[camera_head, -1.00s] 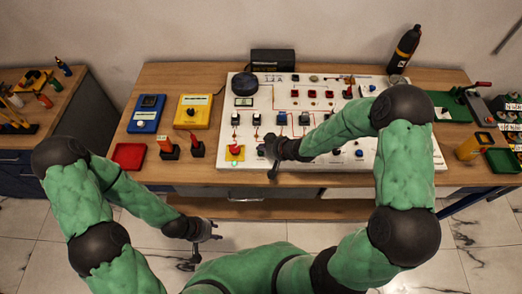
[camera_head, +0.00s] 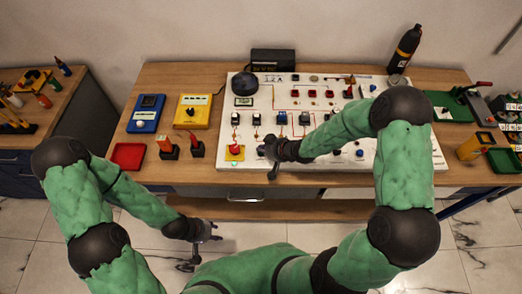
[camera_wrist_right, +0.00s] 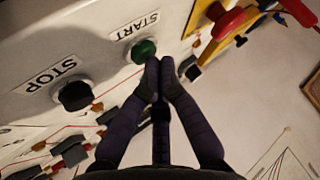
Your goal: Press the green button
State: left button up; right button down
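My right gripper (camera_head: 268,152) is at the panel's front left part. In the right wrist view its two fingertips (camera_wrist_right: 159,66) are together with nothing between them, overlapping the button's lower right edge. I cannot tell whether they touch it. My left gripper (camera_head: 204,248) hangs empty in front of the table, its fingers apart.
A black button (camera_wrist_right: 75,95) labelled STOP is beside the green one. A red knob on a yellow plate (camera_head: 235,154) is left of my right gripper. A red tray (camera_head: 128,156), blue box (camera_head: 147,113) and yellow box (camera_head: 193,111) stand left of the panel. A dark bottle (camera_head: 404,49) stands behind.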

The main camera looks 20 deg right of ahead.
jog(key=shift+r, duration=0.1)
jog(key=shift+r+p, duration=0.8)
jog(key=shift+p, duration=0.05)
notch_tip(320, 180, up, 5)
jog(key=p, duration=0.4)
jog(key=shift+r+p, duration=0.1)
jog(key=shift+p, duration=0.25)
dwell(0.6)
